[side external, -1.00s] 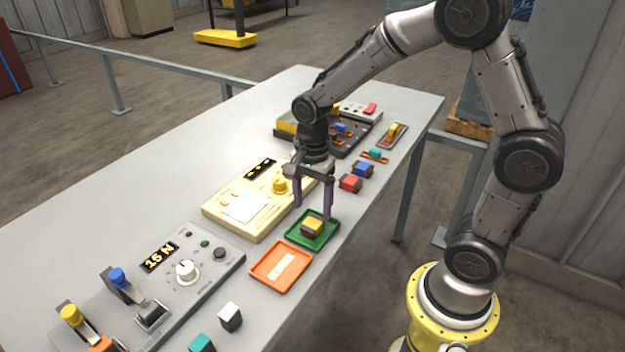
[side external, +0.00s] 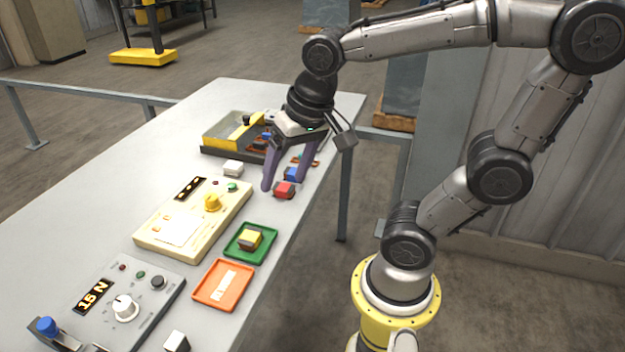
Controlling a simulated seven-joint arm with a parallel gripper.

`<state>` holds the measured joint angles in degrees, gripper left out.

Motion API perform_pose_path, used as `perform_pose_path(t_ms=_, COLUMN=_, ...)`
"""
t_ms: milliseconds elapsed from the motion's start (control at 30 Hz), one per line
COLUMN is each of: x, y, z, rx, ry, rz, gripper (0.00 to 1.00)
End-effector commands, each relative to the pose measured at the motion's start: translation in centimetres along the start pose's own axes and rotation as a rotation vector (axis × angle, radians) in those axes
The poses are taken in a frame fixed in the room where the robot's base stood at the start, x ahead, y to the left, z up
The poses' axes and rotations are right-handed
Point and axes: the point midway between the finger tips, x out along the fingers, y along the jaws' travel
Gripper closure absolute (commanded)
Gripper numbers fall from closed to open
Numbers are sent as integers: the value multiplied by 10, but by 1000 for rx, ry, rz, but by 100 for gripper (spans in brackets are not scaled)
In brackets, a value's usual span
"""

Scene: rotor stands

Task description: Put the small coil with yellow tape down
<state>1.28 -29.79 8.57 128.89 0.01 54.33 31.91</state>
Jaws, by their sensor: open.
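The small coil with yellow tape (side external: 250,239) sits in the green tray (side external: 237,255), on the near side of the cream panel. Nothing touches it from above. My gripper (side external: 283,181) is open and empty, with its fingers pointing down. It is farther along the table than the green tray, near a red-topped coil (side external: 284,190) and a blue-topped coil (side external: 293,174). I cannot tell how high its fingertips are above the table.
An orange tray (side external: 216,299) with a pale label lies beside the green tray. The cream panel (side external: 160,250) and a grey panel reading 15 N (side external: 166,296) stand on the table. A white block (side external: 233,168) and a yellow-edged dark box (side external: 213,151) are farther back.

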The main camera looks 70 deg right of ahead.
Motion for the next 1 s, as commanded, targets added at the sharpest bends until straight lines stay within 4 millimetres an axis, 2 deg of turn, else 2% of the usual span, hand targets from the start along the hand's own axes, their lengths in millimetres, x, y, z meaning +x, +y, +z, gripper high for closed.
perform_pose_path(t_ms=100, x=-12, y=12, z=24, rx=-259, ry=79, rz=-41, gripper=23)
perform_pose_path(t_ms=300, x=-17, y=24, z=45, rx=-526, ry=159, rz=-58, gripper=23)
perform_pose_path(t_ms=467, x=-17, y=26, z=49, rx=-580, ry=172, rz=-58, gripper=23)
perform_pose_path(t_ms=1000, x=-17, y=26, z=49, rx=-577, ry=171, rz=-58, gripper=23)
